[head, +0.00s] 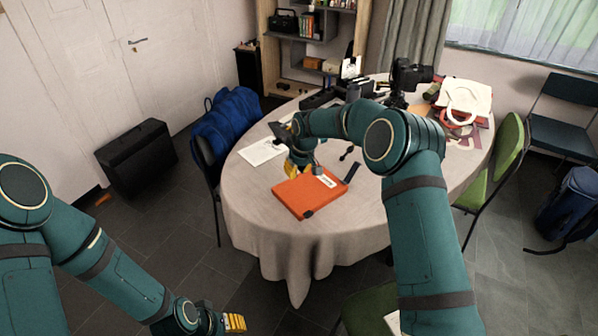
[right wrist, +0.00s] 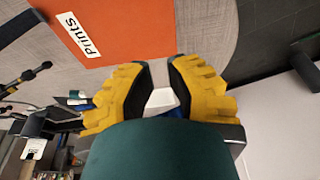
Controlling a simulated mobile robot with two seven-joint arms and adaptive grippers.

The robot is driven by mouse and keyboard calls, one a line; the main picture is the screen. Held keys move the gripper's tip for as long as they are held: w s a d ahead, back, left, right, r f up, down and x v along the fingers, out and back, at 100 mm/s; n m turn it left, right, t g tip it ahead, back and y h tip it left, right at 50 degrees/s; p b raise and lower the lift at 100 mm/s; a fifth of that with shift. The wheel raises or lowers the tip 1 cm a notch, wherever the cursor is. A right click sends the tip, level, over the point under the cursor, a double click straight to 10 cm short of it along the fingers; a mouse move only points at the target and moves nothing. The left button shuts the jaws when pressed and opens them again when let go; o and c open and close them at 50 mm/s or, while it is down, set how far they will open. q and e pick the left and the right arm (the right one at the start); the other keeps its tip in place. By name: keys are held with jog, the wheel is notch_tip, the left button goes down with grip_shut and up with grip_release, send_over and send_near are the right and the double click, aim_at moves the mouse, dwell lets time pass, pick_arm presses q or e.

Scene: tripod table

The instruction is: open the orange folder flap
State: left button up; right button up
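The orange folder (head: 308,197) lies flat on the round table and looks closed. It has a white label reading "Prints" (right wrist: 77,34), which also shows in the head view. My right gripper (head: 293,168) is at the folder's far left edge, with its yellow fingers pointing down. In the right wrist view its two fingers (right wrist: 158,72) stand apart with nothing held between them, and their tips are by the folder's edge. Whether they touch it I cannot tell. My left gripper (head: 234,322) hangs low at the bottom of the head view, away from the table; its finger gap is unclear.
A camera (head: 408,75) and a pale bag (head: 465,97) stand farther back.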

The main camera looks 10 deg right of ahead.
jog(key=shift+w+a+r+p, duration=0.3)
jog(key=shift+w+r+p, duration=0.05)
jog(key=shift+w+r, duration=0.25)
jog(key=shift+w, duration=0.1)
jog(key=shift+w+a+r+p, duration=0.3)
jog(key=shift+w+r+p, duration=0.05)
jog(key=shift+w, duration=0.15)
jog(key=shift+w+a+r+p, duration=0.25)
jog(key=shift+w+r+p, duration=0.1)
jog(key=shift+w, duration=0.15)
jog(key=shift+w+a+r+p, duration=0.3)
jog(key=shift+w+p, duration=0.15)
jog(key=shift+w, duration=0.15)
jog(key=shift+w+a+r+p, duration=0.15)
jog(key=shift+w+a+p, duration=0.1)
jog(key=shift+w+p, duration=0.3)
jog(key=o, duration=0.6)
jog(key=shift+o, duration=0.2)
